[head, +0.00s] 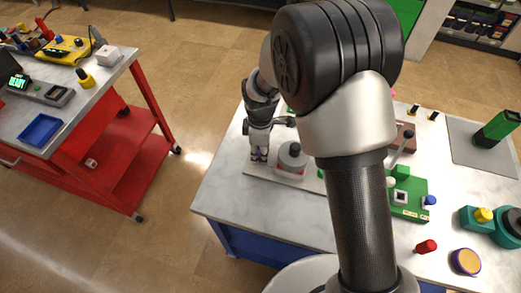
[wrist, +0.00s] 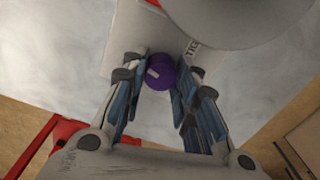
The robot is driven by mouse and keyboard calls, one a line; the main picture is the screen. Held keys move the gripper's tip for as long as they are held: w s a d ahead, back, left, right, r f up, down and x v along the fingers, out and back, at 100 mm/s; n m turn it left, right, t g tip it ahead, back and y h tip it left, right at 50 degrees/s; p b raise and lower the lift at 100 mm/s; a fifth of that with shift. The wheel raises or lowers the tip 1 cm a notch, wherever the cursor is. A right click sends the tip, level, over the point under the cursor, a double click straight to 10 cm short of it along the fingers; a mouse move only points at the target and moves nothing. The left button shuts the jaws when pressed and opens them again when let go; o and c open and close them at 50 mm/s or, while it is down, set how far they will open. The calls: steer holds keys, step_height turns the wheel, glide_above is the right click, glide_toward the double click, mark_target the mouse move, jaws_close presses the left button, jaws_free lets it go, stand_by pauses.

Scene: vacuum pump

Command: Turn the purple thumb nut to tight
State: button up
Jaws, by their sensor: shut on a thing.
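The purple thumb nut (wrist: 160,72) is at the centre of the wrist view, with a light mark on its top. It sits at the edge of a pale plate (wrist: 128,35). My gripper (wrist: 160,78) points down over it, with one finger on each side, shut on the nut. Dark lettering (wrist: 192,48), partly hidden by the right finger, is printed on the plate beside the nut. In the head view my gripper (head: 259,156) is at the left end of the pale plate (head: 312,184), and the nut is mostly hidden between the fingers.
A grey round body (head: 292,157) stands on the plate just right of my gripper. A green board (head: 410,208), a red knob (head: 426,246) and a teal device (head: 470,220) are further right on the table. A red cart (head: 115,150) stands apart at left.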

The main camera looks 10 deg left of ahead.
steer(key=m, duration=0.4)
steer(key=shift+m+p, duration=0.35)
steer(key=shift+m, duration=0.05)
steer(key=m, duration=0.5)
steer(key=shift+w+p, duration=0.1)
steer(key=shift+p, duration=0.2)
steer(key=m, duration=0.5)
steer(key=shift+d+m, duration=0.1)
steer(key=shift+m, duration=0.3)
steer(key=m, duration=0.5)
steer(key=shift+p, duration=0.4)
steer(key=o, duration=1.1)
